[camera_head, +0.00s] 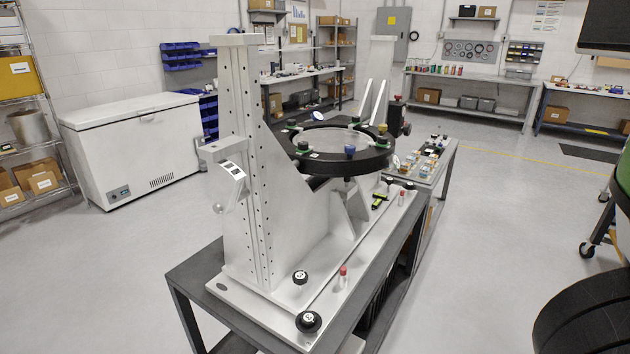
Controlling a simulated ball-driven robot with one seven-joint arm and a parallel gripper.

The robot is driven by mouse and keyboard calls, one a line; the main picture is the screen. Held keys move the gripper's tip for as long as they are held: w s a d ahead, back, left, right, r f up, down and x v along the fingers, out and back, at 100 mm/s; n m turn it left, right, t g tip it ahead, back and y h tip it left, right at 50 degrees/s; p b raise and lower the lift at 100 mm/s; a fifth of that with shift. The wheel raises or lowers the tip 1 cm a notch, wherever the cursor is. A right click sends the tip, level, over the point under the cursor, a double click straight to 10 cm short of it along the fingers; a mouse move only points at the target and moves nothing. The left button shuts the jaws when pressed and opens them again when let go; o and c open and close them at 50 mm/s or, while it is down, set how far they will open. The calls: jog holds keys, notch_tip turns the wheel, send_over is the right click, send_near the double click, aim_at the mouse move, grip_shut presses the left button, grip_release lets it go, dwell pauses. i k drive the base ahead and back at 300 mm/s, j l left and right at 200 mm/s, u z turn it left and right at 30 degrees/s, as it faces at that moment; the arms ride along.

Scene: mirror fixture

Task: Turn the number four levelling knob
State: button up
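The mirror fixture stands on a pale base plate (262,318) on a dark bench. A black knob (308,321) with a white mark sits at the plate's near corner. A second black knob (300,277) with a white mark sits a little behind it. Their marks are too small to read surely, so I cannot tell which knob is number four. A black ring (322,165) carries a round disc, with small blue, green and dark knobs around it. Small dark knobs (408,185) also show at the plate's far right. My gripper is not in view.
A tall drilled upright (250,160) with a side bracket (226,172) rises on the plate's left. A red-capped vial (343,276) stands near the two knobs. A side table (425,165) with small items adjoins behind. Open floor (480,250) lies right of the bench.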

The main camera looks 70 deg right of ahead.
aim_at(388, 180)
jog(key=z, duration=2.05)
jog(key=i+j, duration=0.15)
jog(key=i, duration=0.45)
jog(key=i+j+z, duration=0.1)
jog(key=i, duration=0.55)
jog(key=i+z, duration=0.1)
jog(key=z, duration=1)
